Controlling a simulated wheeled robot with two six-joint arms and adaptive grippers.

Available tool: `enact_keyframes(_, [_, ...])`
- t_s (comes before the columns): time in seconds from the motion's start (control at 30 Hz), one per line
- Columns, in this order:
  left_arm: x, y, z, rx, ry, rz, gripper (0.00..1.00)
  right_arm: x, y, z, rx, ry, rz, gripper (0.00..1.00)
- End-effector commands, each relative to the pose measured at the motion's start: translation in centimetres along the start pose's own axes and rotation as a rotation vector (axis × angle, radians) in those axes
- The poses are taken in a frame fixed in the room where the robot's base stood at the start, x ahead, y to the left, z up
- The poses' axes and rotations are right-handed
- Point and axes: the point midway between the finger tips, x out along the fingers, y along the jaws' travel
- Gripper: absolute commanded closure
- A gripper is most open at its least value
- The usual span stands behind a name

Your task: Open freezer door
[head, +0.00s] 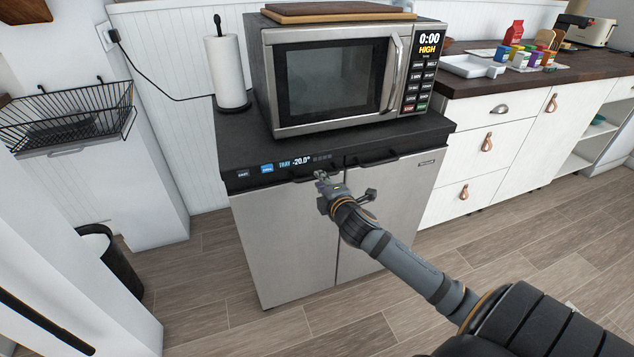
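The freezer (285,240) is a low silver cabinet with two doors side by side and a dark top. Its front strip has a lit display (300,161) reading about -20.0°. Both doors look shut. A dark bar handle (372,161) shows at the top of the right door. My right gripper (322,178) is at the top of the left door, near the seam between the doors. It overlaps the left door's handle area and partly hides it. I cannot tell whether it touches the handle or whether its fingers are closed. My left gripper is out of view.
A microwave (335,80) with a wooden board on it and a paper towel roll (227,72) stand on the freezer. White drawers (485,150) adjoin on the right. A black bin (112,262) stands at left. The wooden floor (290,330) before the doors looks clear.

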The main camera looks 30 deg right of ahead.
Motion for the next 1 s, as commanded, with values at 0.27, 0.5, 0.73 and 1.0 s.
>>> enact_keyframes(0.27, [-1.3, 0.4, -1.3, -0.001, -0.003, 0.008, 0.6, 3.4, 0.0, -0.1, 0.002, 0.002, 0.001, 0.78])
enact_keyframes(0.5, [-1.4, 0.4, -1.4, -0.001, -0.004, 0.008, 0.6, 3.5, 0.1, -0.1, -0.001, 0.002, 0.0, 0.78])
enact_keyframes(0.73, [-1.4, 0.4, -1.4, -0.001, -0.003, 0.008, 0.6, 3.5, 0.0, -0.1, 0.0, 0.002, 0.0, 1.0])
enact_keyframes(1.0, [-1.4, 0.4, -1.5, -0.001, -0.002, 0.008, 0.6, 3.5, 0.0, -0.1, 0.0, 0.002, -0.001, 1.0])
